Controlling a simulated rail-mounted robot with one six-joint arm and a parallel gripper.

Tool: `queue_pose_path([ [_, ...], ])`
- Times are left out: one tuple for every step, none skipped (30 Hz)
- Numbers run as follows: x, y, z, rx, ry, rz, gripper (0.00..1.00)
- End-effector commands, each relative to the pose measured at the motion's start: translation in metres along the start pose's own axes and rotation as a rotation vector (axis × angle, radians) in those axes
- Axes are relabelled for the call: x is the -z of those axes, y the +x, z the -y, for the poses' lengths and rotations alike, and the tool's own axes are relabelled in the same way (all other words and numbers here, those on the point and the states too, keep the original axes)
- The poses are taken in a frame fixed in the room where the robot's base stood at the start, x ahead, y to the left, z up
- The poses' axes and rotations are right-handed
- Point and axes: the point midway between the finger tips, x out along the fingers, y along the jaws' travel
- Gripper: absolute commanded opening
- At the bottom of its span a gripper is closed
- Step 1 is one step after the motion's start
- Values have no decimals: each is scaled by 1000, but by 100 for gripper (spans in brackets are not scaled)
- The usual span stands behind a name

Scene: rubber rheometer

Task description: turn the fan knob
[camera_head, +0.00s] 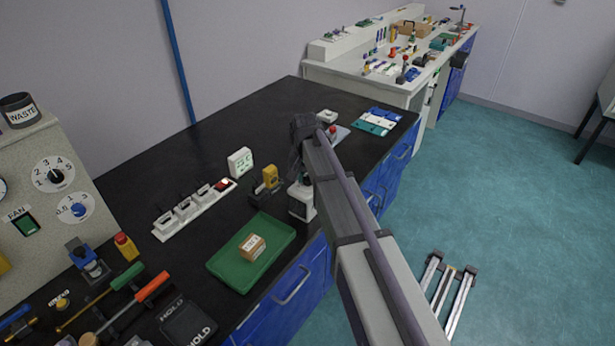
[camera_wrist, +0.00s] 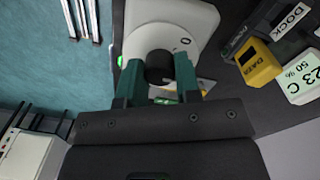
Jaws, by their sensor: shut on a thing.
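A white device (camera_wrist: 195,25) with a "0" mark on its face fills the top middle of the wrist view. A dark round knob (camera_wrist: 160,66) stands on a pale round dial there, and I take it as the fan knob. My gripper (camera_wrist: 158,75) has its green fingers on both sides of the knob and is shut on it. In the head view the white device (camera_head: 301,207) stands near the bench's front edge, partly hidden by my arm. The knob and my fingertips cannot be made out there.
A yellow data logger (camera_head: 270,177) in a black dock (camera_head: 258,195) and a thermometer display (camera_head: 240,162) stand left of the device. A green tray (camera_head: 225,262) holds a small box (camera_head: 252,246). A panel (camera_head: 85,232) with dials and a "FAN" switch stands far left.

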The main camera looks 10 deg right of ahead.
Motion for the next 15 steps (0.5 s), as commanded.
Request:
queue_pose_path([
  [0, 0, 0, -1, 0, 1, 7],
  [0, 0, 0, -1, -1, 1, 7],
  [0, 0, 0, -1, -1, 1, 7],
  [0, 0, 0, -1, -1, 1, 7],
  [0, 0, 0, -1, -1, 1, 7],
  [0, 0, 0, -1, -1, 1, 33],
  [0, 0, 0, -1, -1, 1, 36],
  [0, 0, 0, -1, -1, 1, 38],
  [0, 0, 0, 0, -1, 1, 42],
  [0, 0, 0, 0, -1, 1, 45],
  [0, 0, 0, 0, -2, 0, 48],
  [0, 0, 0, 0, -2, 0, 52],
  [0, 0, 0, 0, -2, 0, 55],
  [0, 0, 0, 0, -2, 0, 56],
  [0, 0, 0, 0, -2, 0, 56],
])
